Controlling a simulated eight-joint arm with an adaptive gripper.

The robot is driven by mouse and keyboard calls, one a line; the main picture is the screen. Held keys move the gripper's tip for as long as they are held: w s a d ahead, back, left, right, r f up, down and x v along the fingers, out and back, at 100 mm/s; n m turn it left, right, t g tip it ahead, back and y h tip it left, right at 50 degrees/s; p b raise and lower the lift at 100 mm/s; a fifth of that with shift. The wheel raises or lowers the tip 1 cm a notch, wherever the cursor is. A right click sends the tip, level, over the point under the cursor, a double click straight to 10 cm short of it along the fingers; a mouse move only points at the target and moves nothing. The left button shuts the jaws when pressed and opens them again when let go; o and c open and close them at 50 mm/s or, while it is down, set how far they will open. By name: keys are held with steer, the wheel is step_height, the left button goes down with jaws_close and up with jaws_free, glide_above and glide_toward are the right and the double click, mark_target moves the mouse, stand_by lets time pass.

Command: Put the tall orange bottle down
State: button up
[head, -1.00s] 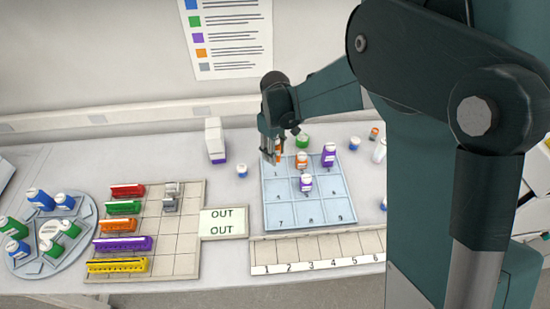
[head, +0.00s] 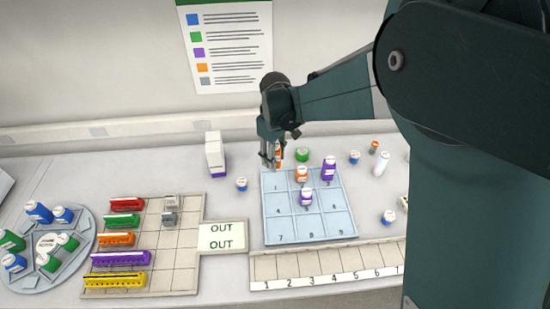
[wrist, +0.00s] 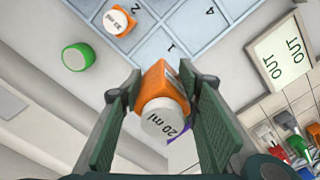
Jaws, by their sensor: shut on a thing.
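The tall orange bottle (head: 279,157) is between the fingers of my gripper (head: 270,164), at the back left corner of the blue numbered tray (head: 274,232), near cell 1. In the wrist view both fingers (wrist: 158,84) close on the orange bottle (wrist: 157,76), with its white "20 ml" cap towards the camera. I cannot tell whether its base touches anything.
An orange bottle (head: 301,174) stands in cell 2, a purple one (head: 329,168) in cell 3, another purple one (head: 306,198) in cell 5. A green-capped jar (head: 302,154) is behind the tray. Cell 1 looks empty.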

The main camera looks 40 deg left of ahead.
steer(key=shift+w, duration=0.1)
steer(key=w+a, duration=0.7)
steer(key=w, duration=0.3)
steer(key=shift+w+f+b, duration=0.3)
steer(key=shift+f+b, duration=0.05)
steer(key=shift+b, duration=0.1)
steer(key=shift+f, duration=0.1)
steer(key=shift+f, duration=3.05)
steer(key=shift+f, duration=0.15)
steer(key=shift+f, duration=1.75)
steer(key=shift+f, duration=0.15)
steer(key=o, duration=0.9)
